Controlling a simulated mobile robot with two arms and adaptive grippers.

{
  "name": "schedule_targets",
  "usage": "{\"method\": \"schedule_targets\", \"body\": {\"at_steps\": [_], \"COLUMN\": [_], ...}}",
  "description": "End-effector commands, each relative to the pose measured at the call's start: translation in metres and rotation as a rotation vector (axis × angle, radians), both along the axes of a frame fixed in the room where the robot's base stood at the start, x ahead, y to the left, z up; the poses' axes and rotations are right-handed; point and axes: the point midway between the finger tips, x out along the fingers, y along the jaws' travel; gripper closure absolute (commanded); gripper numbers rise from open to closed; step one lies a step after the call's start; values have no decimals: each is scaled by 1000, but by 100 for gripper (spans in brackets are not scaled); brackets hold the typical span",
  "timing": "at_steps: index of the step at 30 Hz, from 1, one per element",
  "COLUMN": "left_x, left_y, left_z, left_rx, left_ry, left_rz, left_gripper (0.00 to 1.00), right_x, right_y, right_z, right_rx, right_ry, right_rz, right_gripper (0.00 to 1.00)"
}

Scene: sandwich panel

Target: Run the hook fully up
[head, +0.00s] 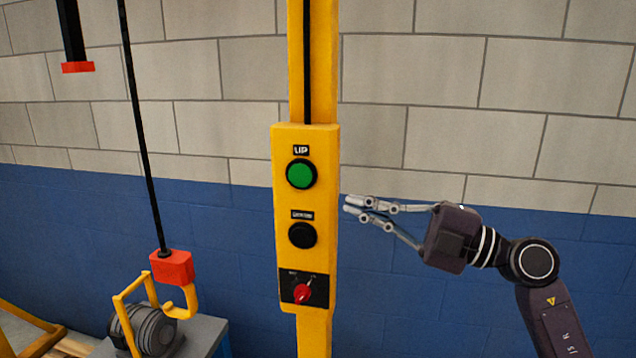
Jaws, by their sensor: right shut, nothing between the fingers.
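A yellow control panel (282,215) is mounted on a yellow post (330,60). It has a green UP button (301,174), a black button (302,236) below it with a label too small to read surely, and a red rotary knob (303,293) at the bottom. The yellow hook (188,301) hangs under a red block (172,267) on a black cable, low at the left, close by a yellow frame. My right gripper (346,203) is shut and empty. Its fingertips point left, just right of the panel's edge, between the heights of the two buttons. My left gripper is out of view.
A grey cylindrical load (150,330) in a yellow frame (122,312) stands on a grey-topped stand (207,335). A black bar with a red end (78,67) hangs at upper left. A block wall, blue below, lies behind.

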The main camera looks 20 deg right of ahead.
Motion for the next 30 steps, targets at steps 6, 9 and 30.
{"method": "schedule_targets", "body": {"at_steps": [6, 9, 30], "left_x": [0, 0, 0], "left_y": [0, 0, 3], "left_z": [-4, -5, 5], "left_rx": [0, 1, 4], "left_ry": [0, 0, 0], "left_rz": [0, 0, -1], "left_gripper": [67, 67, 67], "right_x": [-41, -49, -41], "right_y": [23, 25, 37], "right_z": [25, 29, 33], "right_rx": [-237, -290, -314], "right_ry": [-57, -66, -68], "right_rz": [-37, -60, -72], "right_gripper": [100, 100, 100]}}
